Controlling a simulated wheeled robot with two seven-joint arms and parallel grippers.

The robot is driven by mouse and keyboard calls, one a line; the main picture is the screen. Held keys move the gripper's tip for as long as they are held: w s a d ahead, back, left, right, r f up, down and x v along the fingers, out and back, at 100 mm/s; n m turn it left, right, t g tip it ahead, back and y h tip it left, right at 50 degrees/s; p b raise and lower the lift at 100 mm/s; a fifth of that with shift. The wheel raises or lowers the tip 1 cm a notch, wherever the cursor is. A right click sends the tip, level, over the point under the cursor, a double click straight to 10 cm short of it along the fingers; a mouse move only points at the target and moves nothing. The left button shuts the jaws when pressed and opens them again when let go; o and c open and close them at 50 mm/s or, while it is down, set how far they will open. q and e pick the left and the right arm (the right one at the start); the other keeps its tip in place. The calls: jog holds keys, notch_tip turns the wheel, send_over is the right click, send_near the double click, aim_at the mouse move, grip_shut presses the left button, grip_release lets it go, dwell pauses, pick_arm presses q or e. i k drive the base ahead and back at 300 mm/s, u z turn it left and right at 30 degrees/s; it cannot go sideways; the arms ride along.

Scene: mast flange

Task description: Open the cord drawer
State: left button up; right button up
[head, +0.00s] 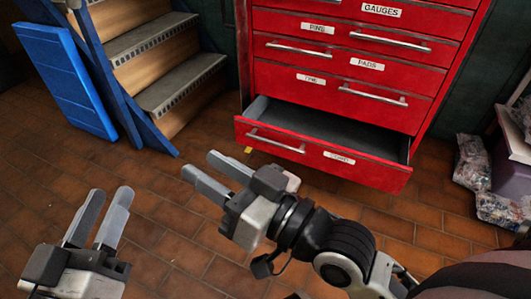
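The red tool cabinet (350,62) stands at the top of the head view. Its bottom drawer (300,153), whose small label seems to read CORD, is pulled out toward me. Its grey inside shows and looks empty where visible. The bar handle (275,141) is on the left part of its front. My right gripper (201,165) is open and empty, left of the drawer's front and apart from the handle. My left gripper (110,192) is open and empty at lower left, well away from the cabinet.
Wooden steps (165,75) with a blue frame and a blue panel (66,80) stand at upper left. Wrapped bundles (473,163) and a purple container (512,175) lie at the right. The tiled floor before the drawer is clear. The drawers above are shut.

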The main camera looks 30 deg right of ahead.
aim_at(365, 154)
jog(key=u, duration=1.15)
jog(key=i, duration=0.8)
jog(key=z, duration=1.75)
jog(key=i, duration=0.5)
jog(key=z, duration=0.05)
